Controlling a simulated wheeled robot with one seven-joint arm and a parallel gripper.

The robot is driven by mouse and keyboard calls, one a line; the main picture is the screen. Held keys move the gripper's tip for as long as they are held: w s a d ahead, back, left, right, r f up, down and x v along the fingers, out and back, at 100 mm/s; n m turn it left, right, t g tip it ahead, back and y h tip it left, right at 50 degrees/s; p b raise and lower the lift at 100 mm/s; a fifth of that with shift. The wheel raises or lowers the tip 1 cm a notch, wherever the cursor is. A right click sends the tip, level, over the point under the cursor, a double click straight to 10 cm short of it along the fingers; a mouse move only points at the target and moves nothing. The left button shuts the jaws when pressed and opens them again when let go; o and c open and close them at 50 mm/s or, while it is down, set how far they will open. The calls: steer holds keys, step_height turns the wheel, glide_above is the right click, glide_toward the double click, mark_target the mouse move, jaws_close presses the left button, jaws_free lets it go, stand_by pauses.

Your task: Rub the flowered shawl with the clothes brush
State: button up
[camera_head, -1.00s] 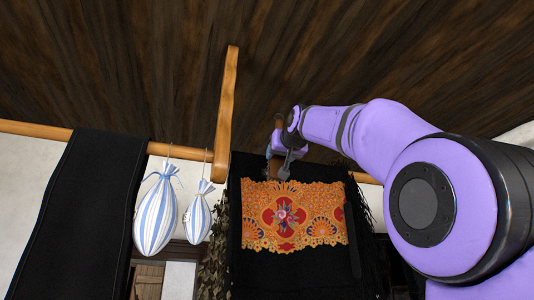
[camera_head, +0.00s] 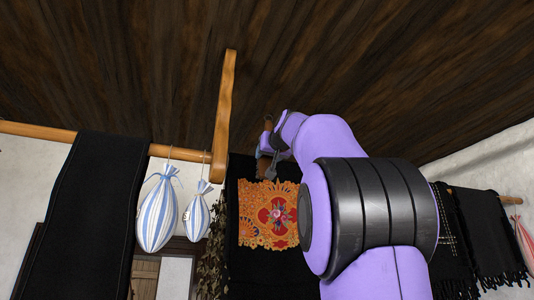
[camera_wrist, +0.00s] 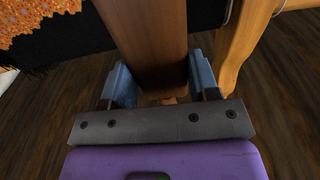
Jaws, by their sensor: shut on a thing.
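The flowered shawl (camera_head: 262,222) is black with an orange and red flower panel. It hangs over the wooden rail, and my arm hides its right part in the head view. Its orange panel edge also shows at the upper left of the wrist view (camera_wrist: 50,22). The clothes brush (camera_wrist: 147,35) has a brown wooden body and fills the upper middle of the wrist view. My gripper (camera_wrist: 160,85) is shut on the brush between its blue-grey fingers. In the head view my gripper (camera_head: 273,155) is at the shawl's top edge. I cannot tell whether the bristles touch the cloth.
Two striped bags (camera_head: 158,212) hang from the rail (camera_head: 40,130). A plain black cloth (camera_head: 85,220) hangs at left, dark shawls (camera_head: 485,235) at right.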

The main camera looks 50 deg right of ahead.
steer(key=shift+x, duration=2.55)
steer(key=shift+f+x, duration=0.15)
steer(key=shift+x, duration=0.65)
steer(key=shift+f+x, duration=0.1)
steer(key=shift+x, duration=0.7)
steer(key=s+d, duration=0.2)
steer(key=d, duration=0.1)
steer(key=shift+d, duration=0.15)
steer(key=shift+w+a, duration=0.55)
steer(key=shift+a, duration=0.25)
steer(key=shift+w+a, duration=0.55)
steer(key=shift+a, duration=0.25)
steer(key=shift+a, duration=0.1)
